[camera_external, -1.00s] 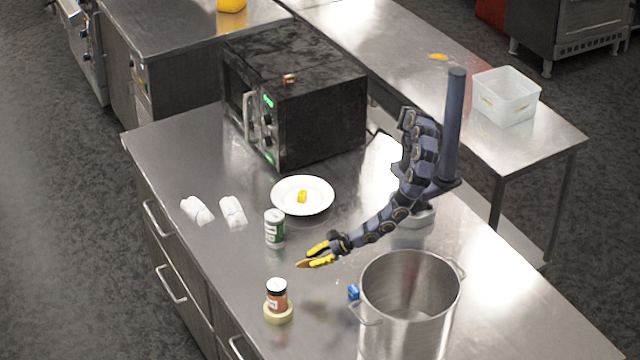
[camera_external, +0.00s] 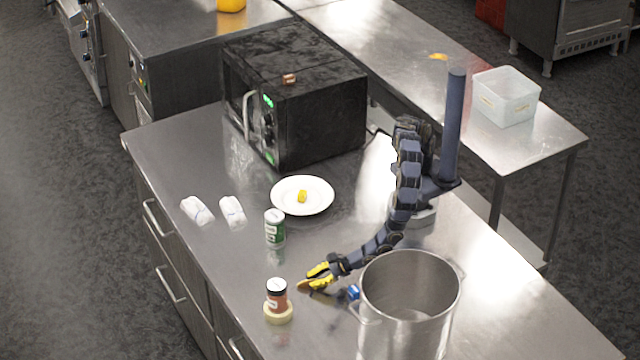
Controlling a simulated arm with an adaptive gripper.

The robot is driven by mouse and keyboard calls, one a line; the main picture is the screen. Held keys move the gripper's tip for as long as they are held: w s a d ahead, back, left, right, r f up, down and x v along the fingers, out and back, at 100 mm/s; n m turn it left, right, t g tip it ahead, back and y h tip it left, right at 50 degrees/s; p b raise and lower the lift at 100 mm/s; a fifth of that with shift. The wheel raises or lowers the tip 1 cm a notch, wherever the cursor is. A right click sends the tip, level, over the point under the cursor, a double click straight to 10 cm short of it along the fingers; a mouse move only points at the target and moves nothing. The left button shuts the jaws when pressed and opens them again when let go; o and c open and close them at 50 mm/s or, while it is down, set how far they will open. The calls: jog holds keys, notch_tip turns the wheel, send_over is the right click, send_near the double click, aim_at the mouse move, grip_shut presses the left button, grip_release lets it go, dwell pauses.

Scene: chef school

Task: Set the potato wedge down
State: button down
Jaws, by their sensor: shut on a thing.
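My gripper (camera_external: 314,277), with yellow fingers, is low over the steel counter (camera_external: 215,170), left of the big pot. It is shut on the potato wedge (camera_external: 303,287), a small brownish-orange piece at the fingertips, partly hidden by the fingers. The wedge is close above the counter or touching it; I cannot tell which.
A metal pot (camera_external: 410,310) stands right of my gripper, with a small blue item (camera_external: 353,292) beside it. A jar (camera_external: 277,295) on a tape roll (camera_external: 278,316) is at left. A green can (camera_external: 274,228), a white plate (camera_external: 285,204) with a yellow piece (camera_external: 302,196), and a microwave (camera_external: 315,120) stand farther back.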

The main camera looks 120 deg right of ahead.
jog(key=c, duration=1.2)
grip_release()
jog(key=shift+f, duration=0.1)
jog(key=shift+o, duration=0.2)
jog(key=v, duration=1.2)
